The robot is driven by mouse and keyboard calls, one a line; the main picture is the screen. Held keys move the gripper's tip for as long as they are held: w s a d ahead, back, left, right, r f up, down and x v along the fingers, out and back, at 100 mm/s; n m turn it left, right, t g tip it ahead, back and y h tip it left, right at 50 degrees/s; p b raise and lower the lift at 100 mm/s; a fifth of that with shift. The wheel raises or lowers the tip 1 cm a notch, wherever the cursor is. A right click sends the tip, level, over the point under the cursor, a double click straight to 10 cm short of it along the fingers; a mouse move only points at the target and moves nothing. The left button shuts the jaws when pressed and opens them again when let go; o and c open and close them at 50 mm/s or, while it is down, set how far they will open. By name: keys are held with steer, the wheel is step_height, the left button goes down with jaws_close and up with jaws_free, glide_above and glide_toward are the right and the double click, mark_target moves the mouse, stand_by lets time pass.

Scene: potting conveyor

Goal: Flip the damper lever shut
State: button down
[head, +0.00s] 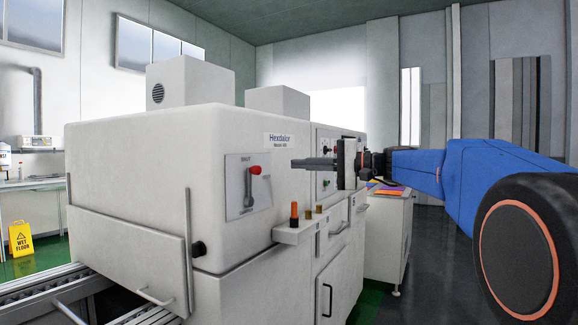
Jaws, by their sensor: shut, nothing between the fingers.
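The damper lever (254,171) has a red knob and sits on a light plate (240,203) on the white machine's near face. Its knob is toward the upper right part of the plate. Small print stands above and below the lever; the upper word looks like "SHUT", the lower is too small to read surely. My gripper (295,163) reaches in from the right with its dark fingers together and empty. The fingertips point left toward the lever, at about the knob's height in the picture, with a visible gap between them and the knob.
The white machine (120,150) fills the middle. A ledge below the plate holds an orange-topped peg (294,214) and brass-coloured pegs. A hinged guard (130,245) hangs over the conveyor (40,290) at lower left. A yellow wet-floor sign (21,240) stands far left.

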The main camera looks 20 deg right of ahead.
steer(key=shift+v, duration=1.75)
steer(key=s+a+f+g+h, duration=0.2)
steer(key=s+a+f, duration=0.1)
steer(key=s+f, duration=0.3)
steer(key=s+a+f+n+g+h, duration=0.1)
steer(key=s+a+f+h, duration=0.2)
steer(key=f, duration=0.5)
steer(key=s+a+f+g+h, duration=0.1)
steer(key=s+a+f+g, duration=0.1)
steer(key=s+a+f, duration=0.4)
steer(key=s+d+f+n+h, duration=0.2)
steer(key=s+d+f+h, duration=0.2)
steer(key=s+f, duration=0.5)
steer(key=s+d+f+n+g+h, duration=0.1)
steer(key=s+d+f+n+h, duration=0.2)
steer(key=s+f, duration=0.5)
step_height(320, 180, down, 7)
steer(key=shift+s+d+f+n+h, duration=0.15)
steer(key=shift+s+d+n+h, duration=0.25)
steer(key=shift+d, duration=0.45)
steer(key=c, duration=2.4)
jaws_free()
steer(key=shift+c, duration=0.2)
